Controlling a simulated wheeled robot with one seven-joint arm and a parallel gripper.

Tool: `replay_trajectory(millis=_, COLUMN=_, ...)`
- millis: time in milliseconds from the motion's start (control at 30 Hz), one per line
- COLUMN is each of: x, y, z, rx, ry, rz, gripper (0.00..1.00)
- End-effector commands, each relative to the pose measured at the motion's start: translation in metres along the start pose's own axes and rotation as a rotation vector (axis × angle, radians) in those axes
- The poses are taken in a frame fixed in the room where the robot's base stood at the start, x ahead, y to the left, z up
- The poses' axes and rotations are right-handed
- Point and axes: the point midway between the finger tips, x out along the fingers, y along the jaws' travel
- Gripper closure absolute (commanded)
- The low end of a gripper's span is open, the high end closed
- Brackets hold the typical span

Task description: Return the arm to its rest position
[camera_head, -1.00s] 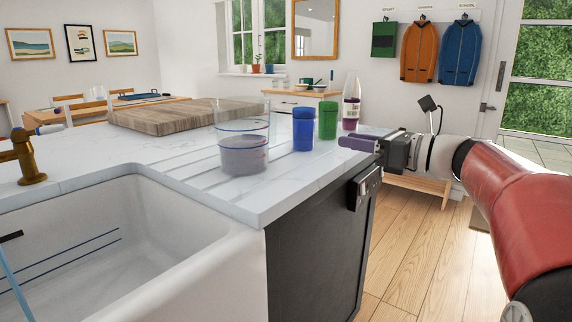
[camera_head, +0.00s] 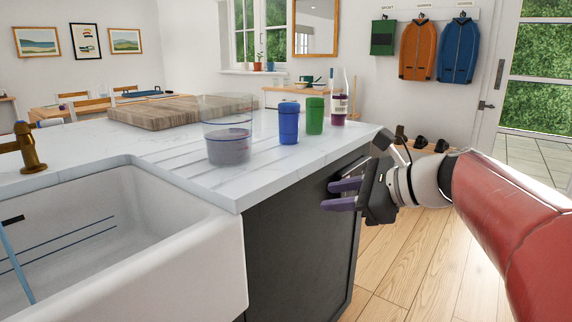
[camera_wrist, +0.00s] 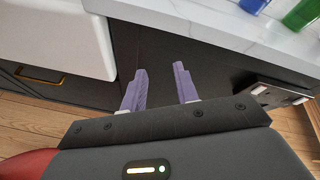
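My gripper (camera_head: 342,194) has two purple fingers and is beside the right end of the counter, below the level of its top. In the wrist view my gripper (camera_wrist: 160,84) shows its fingers apart with nothing between them, in front of the dark cabinet side. My red arm (camera_head: 505,215) reaches in from the right edge of the head view.
The white counter (camera_head: 270,182) holds a clear container (camera_head: 228,145), a blue cup (camera_head: 289,123), a green cup (camera_head: 315,115), a bottle (camera_head: 338,100) and a wooden board (camera_head: 160,112). A white sink (camera_head: 190,250) is at left. Wooden floor (camera_head: 410,265) lies open at right.

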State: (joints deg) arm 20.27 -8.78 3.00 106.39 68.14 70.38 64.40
Motion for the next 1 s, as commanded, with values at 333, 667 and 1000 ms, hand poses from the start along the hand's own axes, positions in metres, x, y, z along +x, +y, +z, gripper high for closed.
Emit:
replay_trajectory(millis=333, x=-0.022, y=0.154, z=-0.079, rx=-0.929, ry=0.442, rz=0.364, gripper=0.7)
replay_trajectory(millis=667, x=-0.073, y=0.224, z=-0.154, rx=-1.759, ry=0.631, rz=0.828, gripper=0.74)
replay_trajectory(millis=1000, x=-0.078, y=0.227, z=-0.16, rx=-1.826, ry=0.64, rz=0.875, gripper=1.0)
